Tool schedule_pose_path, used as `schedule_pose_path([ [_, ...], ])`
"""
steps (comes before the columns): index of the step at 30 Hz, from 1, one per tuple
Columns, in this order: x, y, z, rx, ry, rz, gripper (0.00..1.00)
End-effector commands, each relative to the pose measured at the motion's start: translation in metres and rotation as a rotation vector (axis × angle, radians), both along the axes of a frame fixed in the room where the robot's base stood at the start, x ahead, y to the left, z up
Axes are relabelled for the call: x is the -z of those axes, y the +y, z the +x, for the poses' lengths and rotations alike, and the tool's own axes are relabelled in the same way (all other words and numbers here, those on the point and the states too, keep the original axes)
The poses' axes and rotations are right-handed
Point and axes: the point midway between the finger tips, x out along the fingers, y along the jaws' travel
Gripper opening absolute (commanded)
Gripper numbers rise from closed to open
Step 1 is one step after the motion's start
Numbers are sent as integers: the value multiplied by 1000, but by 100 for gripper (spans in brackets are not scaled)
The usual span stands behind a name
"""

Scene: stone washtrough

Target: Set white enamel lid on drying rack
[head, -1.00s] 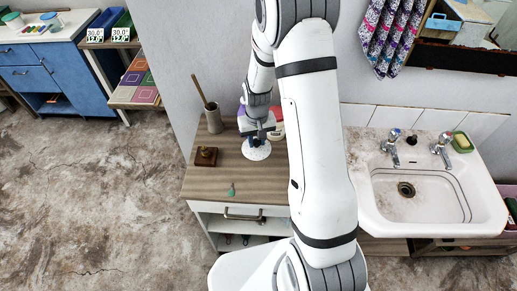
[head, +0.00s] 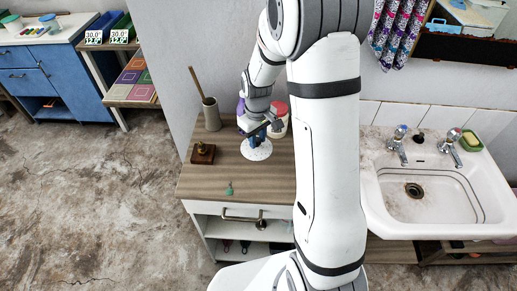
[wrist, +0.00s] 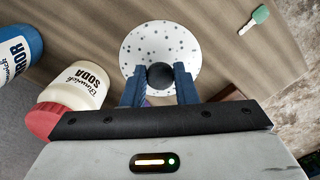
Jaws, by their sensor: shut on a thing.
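The white enamel lid (head: 257,150) is a speckled white disc with a dark round knob, on or just above the wooden counter; I cannot tell which. It also shows in the wrist view (wrist: 185,45), with its knob (wrist: 160,76) between the two blue fingers. My gripper (head: 256,139) is above the lid, shut on its knob; it also shows in the wrist view (wrist: 160,88). No drying rack can be made out in these frames.
A soda bottle (wrist: 78,84) and a blue bottle (wrist: 18,52) stand close by. The sink (head: 430,190) is right.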

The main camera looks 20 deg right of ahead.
Motion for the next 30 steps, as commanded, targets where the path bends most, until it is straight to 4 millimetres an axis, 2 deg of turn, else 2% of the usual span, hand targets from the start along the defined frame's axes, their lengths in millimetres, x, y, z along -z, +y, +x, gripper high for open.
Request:
schedule_pose_path([
  [12, 47, 0, -2, 3, 0, -1, 2],
  [25, 56, 0, -1, 4, -3, -1, 2],
  [26, 55, -1, -1, 4, -3, -1, 27],
  [30, 54, -1, -1, 5, -3, -1, 38],
])
